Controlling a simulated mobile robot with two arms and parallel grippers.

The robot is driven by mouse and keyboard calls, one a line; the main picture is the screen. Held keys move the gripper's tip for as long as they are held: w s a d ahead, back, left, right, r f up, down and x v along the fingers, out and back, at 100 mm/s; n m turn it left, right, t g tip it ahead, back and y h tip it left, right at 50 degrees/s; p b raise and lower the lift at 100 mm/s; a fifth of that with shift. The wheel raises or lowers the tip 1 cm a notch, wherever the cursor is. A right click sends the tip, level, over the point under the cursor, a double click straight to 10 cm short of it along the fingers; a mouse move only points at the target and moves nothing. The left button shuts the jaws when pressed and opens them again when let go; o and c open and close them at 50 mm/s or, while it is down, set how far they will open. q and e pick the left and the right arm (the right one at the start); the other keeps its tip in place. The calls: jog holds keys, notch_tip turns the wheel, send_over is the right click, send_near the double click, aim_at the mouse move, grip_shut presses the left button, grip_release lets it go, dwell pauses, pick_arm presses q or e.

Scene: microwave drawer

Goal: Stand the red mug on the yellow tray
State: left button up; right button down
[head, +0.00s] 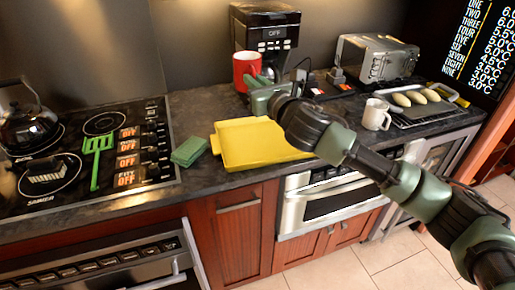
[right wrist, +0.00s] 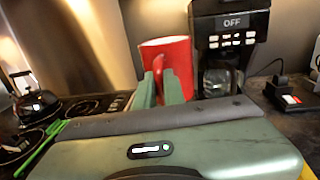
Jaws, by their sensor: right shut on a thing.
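The red mug (head: 244,66) is upright at the left front of the coffee maker, behind the yellow tray in the head view. It also shows in the right wrist view (right wrist: 166,48), straight ahead between the fingers. My right gripper (head: 258,82) is shut on the red mug; its fingers (right wrist: 161,90) close on the handle side. I cannot tell whether the mug's base touches the counter. The yellow tray (head: 262,143) lies flat and empty on the counter, partly covered by my right arm. My left gripper is not in view.
The coffee maker (head: 266,28) stands close beside the mug. A green sponge (head: 189,151) lies left of the tray, then the stove with a green spatula (head: 97,150) and a kettle (head: 27,125). A white mug (head: 375,115), toaster (head: 374,58) and bread tray are at right.

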jog(key=shift+f+b, duration=1.2)
jog(key=shift+f, duration=8.8)
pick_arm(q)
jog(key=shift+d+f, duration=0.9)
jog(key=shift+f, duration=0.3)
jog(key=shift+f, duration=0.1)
pick_arm(e)
jog(key=shift+d+f, duration=0.1)
jog(key=c, duration=1.9)
grip_release()
jog(key=shift+f, duration=0.15)
jog(key=o, duration=0.4)
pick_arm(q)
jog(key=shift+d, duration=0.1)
